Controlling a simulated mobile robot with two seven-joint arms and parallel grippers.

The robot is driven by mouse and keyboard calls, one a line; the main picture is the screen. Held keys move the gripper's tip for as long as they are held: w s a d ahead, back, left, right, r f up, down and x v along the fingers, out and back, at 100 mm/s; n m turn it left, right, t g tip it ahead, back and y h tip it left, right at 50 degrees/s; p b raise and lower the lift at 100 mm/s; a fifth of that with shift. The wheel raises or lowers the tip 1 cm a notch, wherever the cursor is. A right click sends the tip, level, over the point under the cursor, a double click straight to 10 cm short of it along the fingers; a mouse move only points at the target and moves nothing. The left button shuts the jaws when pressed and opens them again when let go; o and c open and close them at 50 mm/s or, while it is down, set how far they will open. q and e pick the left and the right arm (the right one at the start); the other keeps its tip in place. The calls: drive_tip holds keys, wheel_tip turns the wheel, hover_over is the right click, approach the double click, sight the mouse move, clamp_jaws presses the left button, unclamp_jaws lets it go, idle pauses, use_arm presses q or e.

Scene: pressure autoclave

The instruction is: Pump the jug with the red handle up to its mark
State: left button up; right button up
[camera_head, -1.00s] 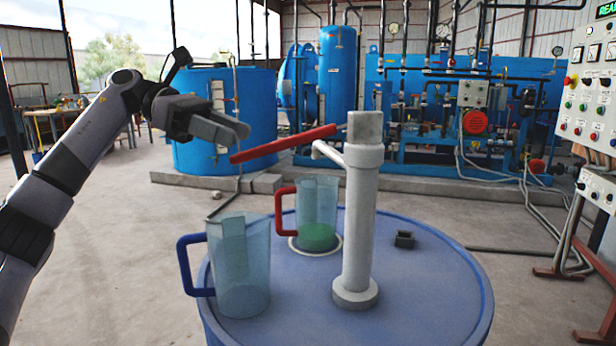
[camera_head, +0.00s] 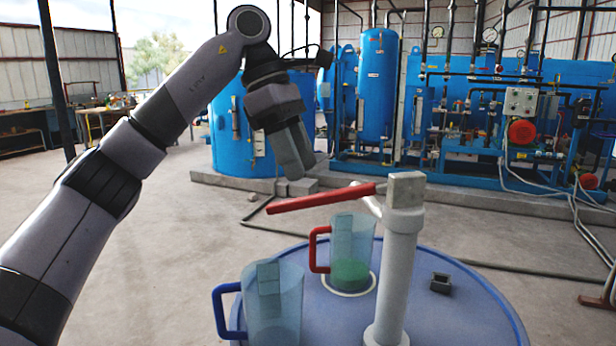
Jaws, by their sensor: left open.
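The jug with the red handle (camera_head: 352,240) stands upright on a pale ring on the blue drum top, beneath the pump spout, with green liquid in its lower part. Its mark is too small to make out. The pump (camera_head: 396,275) is a grey post with a red lever (camera_head: 322,198) sloping slightly down to the left. A jug with a blue handle (camera_head: 275,305) stands nearer, at the lower left, and looks empty. My left gripper (camera_head: 295,170) points down above the lever, apart from it; its fingers overlap in this view. My right gripper is out of view.
The blue drum top (camera_head: 470,320) carries a small dark block (camera_head: 441,283) right of the pump. Blue tanks and machinery (camera_head: 380,85) stand behind on a low concrete plinth (camera_head: 460,213). Open floor lies left of the drum.

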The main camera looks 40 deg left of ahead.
sight(313, 196)
use_arm(q)
drive_tip(key=b+x, duration=0.1)
drive_tip(key=x, duration=0.1)
drive_tip(key=shift+f, duration=0.35)
drive_tip(key=x, duration=0.3)
drive_tip(key=shift+d+f, duration=0.1)
drive_tip(key=shift+f, duration=0.05)
drive_tip(key=shift+w+d+f, duration=0.1)
drive_tip(key=shift+d+f, duration=0.1)
drive_tip(key=shift+f, duration=0.3)
clamp_jaws()
